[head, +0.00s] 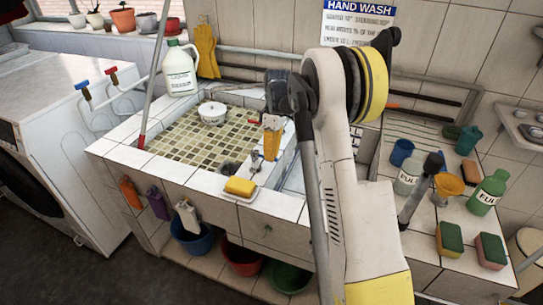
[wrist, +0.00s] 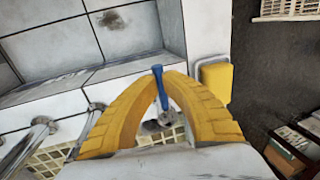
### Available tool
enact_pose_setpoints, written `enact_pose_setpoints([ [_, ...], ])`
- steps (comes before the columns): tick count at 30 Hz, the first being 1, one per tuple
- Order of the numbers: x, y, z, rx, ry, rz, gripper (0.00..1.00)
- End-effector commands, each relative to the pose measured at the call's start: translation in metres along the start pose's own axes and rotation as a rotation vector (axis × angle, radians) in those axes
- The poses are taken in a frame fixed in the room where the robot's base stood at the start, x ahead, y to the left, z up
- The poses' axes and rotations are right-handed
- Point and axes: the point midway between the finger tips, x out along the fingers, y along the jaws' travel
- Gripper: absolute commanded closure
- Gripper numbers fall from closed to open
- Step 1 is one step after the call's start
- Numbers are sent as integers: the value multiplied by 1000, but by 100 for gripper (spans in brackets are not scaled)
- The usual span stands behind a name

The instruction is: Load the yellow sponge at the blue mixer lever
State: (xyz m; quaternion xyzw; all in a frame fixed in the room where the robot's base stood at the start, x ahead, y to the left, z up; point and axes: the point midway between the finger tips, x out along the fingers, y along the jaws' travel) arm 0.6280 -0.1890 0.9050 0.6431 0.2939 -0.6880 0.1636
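The yellow sponge (head: 240,186) lies in a white dish on the tiled front rim of the sink. In the wrist view the sponge (wrist: 217,82) is to the right of my gripper, apart from it. My gripper (head: 271,128) is over the right part of the sink, behind the sponge. In the wrist view my yellow fingers (wrist: 163,78) arch together with their tips close on either side of a blue lever (wrist: 158,76). Metal shows below the lever. In the head view my gripper and arm hide this lever.
A white bowl (head: 212,112) stands in the sink. A white jug (head: 179,70) is at its back left corner. Bottles, cups and several sponges crowd the right counter (head: 420,215). Blue (head: 192,236), red and green tubs sit below. A washing machine (head: 70,150) is at left.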

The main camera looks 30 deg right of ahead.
Motion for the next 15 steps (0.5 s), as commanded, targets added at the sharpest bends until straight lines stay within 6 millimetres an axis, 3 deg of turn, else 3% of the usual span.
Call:
enact_pose_setpoints([
  [15, 0, -5, 0, 71, 14, -1, 100],
])
